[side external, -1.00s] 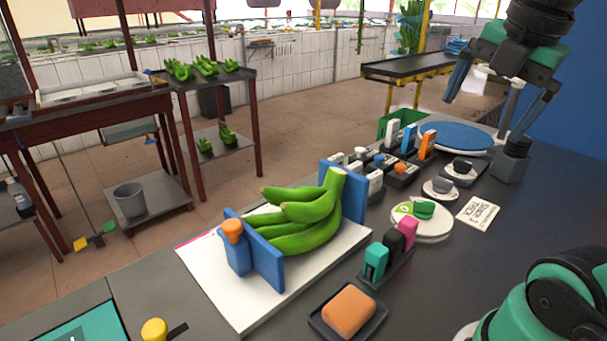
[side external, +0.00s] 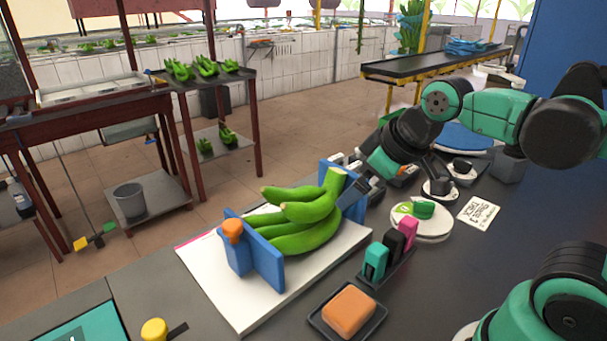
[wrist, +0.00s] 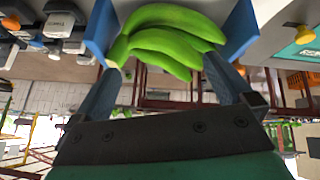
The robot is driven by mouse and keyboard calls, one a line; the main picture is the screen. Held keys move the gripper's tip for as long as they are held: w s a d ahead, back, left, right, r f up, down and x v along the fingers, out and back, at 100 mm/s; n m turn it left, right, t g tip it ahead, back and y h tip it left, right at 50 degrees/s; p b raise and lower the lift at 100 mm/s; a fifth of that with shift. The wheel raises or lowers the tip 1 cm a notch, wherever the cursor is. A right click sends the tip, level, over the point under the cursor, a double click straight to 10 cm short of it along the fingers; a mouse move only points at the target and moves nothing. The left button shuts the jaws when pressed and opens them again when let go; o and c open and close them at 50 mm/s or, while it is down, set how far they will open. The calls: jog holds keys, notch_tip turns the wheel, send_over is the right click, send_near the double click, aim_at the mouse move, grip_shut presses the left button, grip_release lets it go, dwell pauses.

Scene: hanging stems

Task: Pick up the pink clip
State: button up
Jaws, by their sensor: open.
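The pink clip (side external: 408,233) stands upright at the right end of a small dark rack (side external: 388,268), beside a black clip (side external: 394,246) and a teal clip (side external: 375,262). My gripper (side external: 360,192) is open above and behind the rack, close to the right end of the green bananas (side external: 305,220). It is apart from the pink clip and holds nothing that I can see. In the wrist view its two fingers (wrist: 165,68) spread on either side of the bananas. I cannot make out the pink clip in the wrist view.
Blue upright plates (side external: 268,262) flank the bananas on a white board (side external: 215,285). An orange block (side external: 348,310) lies in a dark tray in front of the rack. A white round dish (side external: 420,228) with a green item sits behind it.

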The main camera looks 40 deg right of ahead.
jog(key=a+f+m, duration=0.1)
jog(key=f+m, duration=0.1)
jog(key=shift+s+a+f, duration=0.1)
jog(key=shift+a+f, duration=0.25)
jog(key=shift+c, duration=1.1)
jog(key=shift+a+f+m+t, duration=0.15)
jog(key=shift+m+t, duration=0.15)
jog(key=shift+c, duration=0.8)
